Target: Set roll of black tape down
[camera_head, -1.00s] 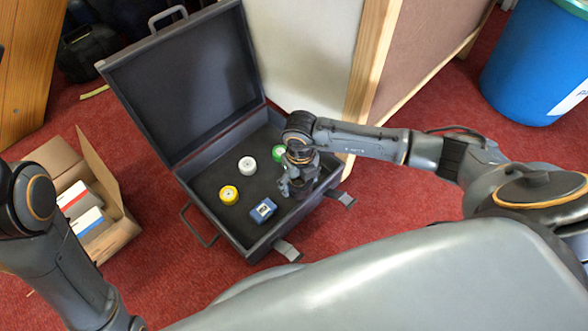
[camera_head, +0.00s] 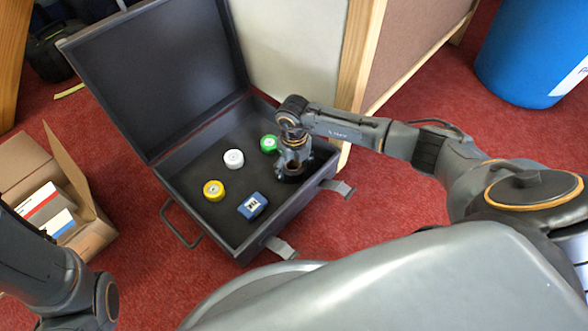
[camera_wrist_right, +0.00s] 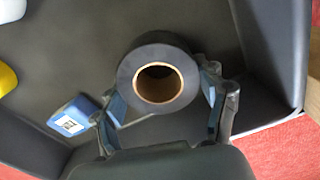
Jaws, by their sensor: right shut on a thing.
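The roll of black tape (camera_wrist_right: 157,51) has a brown cardboard core and faces the camera in the right wrist view. My right gripper (camera_wrist_right: 164,100) is shut on it, one finger on each side. In the head view my right gripper (camera_head: 291,170) is inside the open dark case (camera_head: 205,238), near its right wall. The roll shows there only as a dark shape under the fingers. I cannot tell whether it touches the case floor. My left arm shows at the lower left, but its gripper is out of view.
In the case lie a green roll (camera_head: 269,144), a white roll (camera_head: 233,159), a yellow roll (camera_head: 213,190) and a blue box (camera_head: 252,206). A cardboard box (camera_head: 88,238) stands left, a blue bin (camera_head: 528,50) right.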

